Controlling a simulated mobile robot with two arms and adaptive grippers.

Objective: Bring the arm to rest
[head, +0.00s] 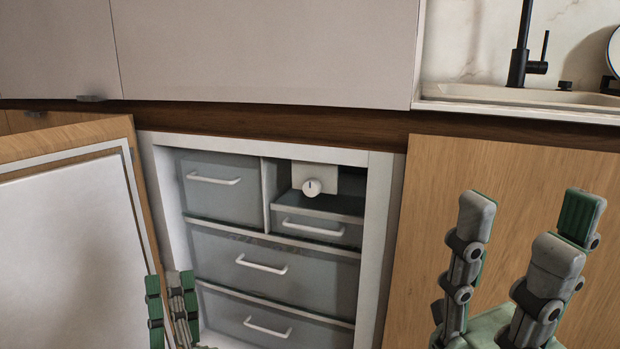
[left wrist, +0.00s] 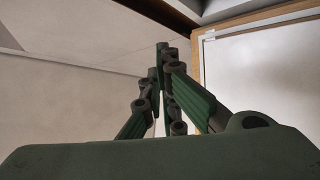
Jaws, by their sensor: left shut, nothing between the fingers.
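My left gripper (head: 172,285) is low at the left in the head view, in front of the open door and the left edge of the cabinet opening. Its fingers are together and hold nothing. In the left wrist view its fingers (left wrist: 165,55) meet at the tips. My right gripper (head: 530,225) stands at the lower right in front of a wooden panel, with its fingers spread upward and nothing between them. Most of both arms is out of view.
An open door (head: 75,240) with a white inner face stands at the left. Behind it is a fridge or freezer (head: 378,230) with several grey drawers and a white dial (head: 312,187). A wooden panel (head: 425,240) is to its right. A black tap (head: 520,60) and sink are at upper right.

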